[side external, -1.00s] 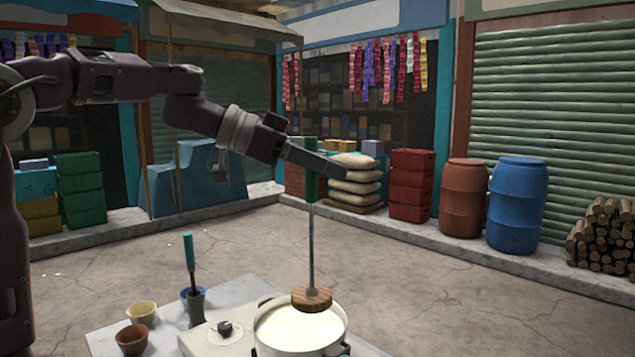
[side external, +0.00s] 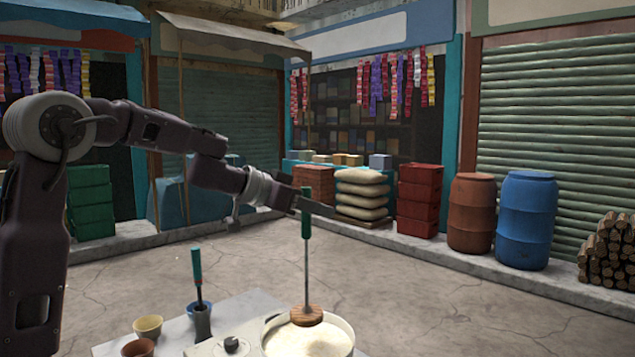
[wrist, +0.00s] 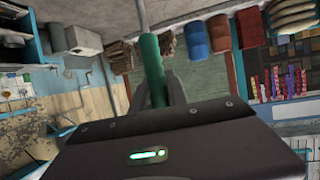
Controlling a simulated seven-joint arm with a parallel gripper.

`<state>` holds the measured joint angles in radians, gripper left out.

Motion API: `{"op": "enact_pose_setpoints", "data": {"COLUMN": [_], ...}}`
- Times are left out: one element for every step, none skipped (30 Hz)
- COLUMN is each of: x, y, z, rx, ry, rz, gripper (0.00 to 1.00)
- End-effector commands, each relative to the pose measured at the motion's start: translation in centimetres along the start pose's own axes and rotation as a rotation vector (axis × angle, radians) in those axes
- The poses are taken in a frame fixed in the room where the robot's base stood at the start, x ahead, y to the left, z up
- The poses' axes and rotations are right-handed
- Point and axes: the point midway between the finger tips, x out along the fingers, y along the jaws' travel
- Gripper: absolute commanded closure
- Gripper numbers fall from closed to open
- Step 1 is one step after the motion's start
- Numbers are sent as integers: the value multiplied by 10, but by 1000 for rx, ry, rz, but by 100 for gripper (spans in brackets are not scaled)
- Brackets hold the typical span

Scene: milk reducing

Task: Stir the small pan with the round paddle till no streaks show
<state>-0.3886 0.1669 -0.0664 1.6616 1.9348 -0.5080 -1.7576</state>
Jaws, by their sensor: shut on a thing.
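The small pan (side external: 264,331) stands at the bottom of the side view, its lower part cut off by the frame. Its contents (side external: 312,342) look pale tan and speckled; I cannot make out clear streaks. The round paddle has a green handle (side external: 306,225), a thin metal shaft and a round wooden head (side external: 307,314). My gripper (side external: 310,205) is shut on the green handle, which also shows in the wrist view (wrist: 152,72). The paddle is nearly upright. Its head is within the pan's outline towards the far side; I cannot tell how deep it sits.
Left of the pan on the pale slab (side external: 120,345) are a knob (side external: 231,344), a grey holder (side external: 201,322) with a green-handled tool (side external: 197,270), a yellow bowl (side external: 148,326) and a brown bowl (side external: 138,348). The air around the shaft is clear.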

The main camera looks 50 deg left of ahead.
Motion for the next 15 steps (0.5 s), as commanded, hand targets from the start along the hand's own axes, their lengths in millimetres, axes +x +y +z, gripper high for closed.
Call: {"op": "enact_pose_setpoints", "data": {"x": [2,3,4,4,5,7,8,9,11,12,14,16,18,19,21], "y": [-1,-1,0,-1,-1,-1,-1,-1,-1,-1,-1,0,0,0,0], "z": [5,7,10,12,13,17,20,23,27,31,35,40,44,47,51], "rx": [-2,-1,0,0,0,0,-1,-1,-2,-2,-2,-1,-2,-3,-2], "ry": [1,1,1,1,1,1,0,0,0,0,-1,-1,-1,-1,0], "rz": [-3,-2,-2,-2,-2,-2,-2,-2,-3,-3,-2,0,0,0,-1], "gripper": [100,100,100,100,100,100,100,100,100,100,100,100,100,100,100]}}
